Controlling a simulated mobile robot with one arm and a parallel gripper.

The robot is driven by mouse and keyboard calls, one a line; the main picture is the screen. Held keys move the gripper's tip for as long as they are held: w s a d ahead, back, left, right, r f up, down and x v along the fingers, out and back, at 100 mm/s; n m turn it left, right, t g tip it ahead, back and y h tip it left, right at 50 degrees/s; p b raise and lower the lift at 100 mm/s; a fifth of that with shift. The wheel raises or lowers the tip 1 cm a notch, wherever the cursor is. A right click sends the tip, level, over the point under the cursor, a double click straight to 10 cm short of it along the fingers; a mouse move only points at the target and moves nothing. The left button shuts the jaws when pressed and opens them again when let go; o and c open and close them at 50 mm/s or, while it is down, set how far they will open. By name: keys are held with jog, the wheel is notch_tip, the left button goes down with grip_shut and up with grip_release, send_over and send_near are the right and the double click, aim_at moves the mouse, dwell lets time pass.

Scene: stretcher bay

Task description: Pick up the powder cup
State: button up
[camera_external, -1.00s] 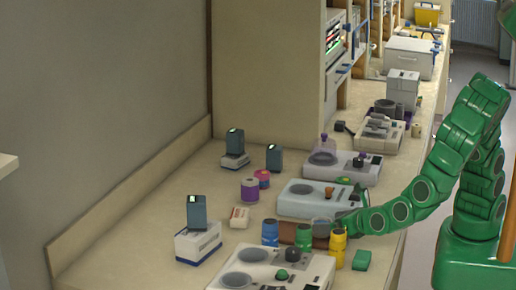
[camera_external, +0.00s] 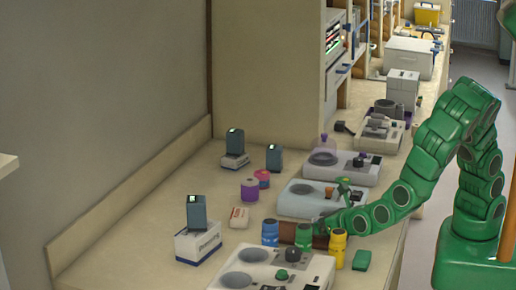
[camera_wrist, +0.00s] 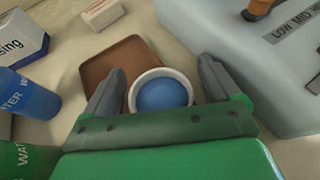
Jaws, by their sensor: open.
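The powder cup (camera_wrist: 162,91) is a round white-rimmed cup with blue contents in the wrist view. It stands at the edge of a brown square tray (camera_wrist: 112,59). My gripper (camera_wrist: 162,82) is open, with one dark finger on each side of the cup. Gaps show between the fingers and the rim, and my gripper's green body hides the cup's near side. In the external view my gripper (camera_external: 322,224) is low over the counter behind the bottles, and I cannot make out the cup there.
Blue (camera_external: 270,233), green (camera_external: 304,237) and yellow (camera_external: 337,248) bottles stand close in front. A grey device (camera_wrist: 260,60) sits close on the right in the wrist view. A white box (camera_wrist: 18,40) is at upper left. A knobbed panel (camera_external: 262,268) lies at the front.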

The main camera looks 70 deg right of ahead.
jog(key=c, duration=1.1)
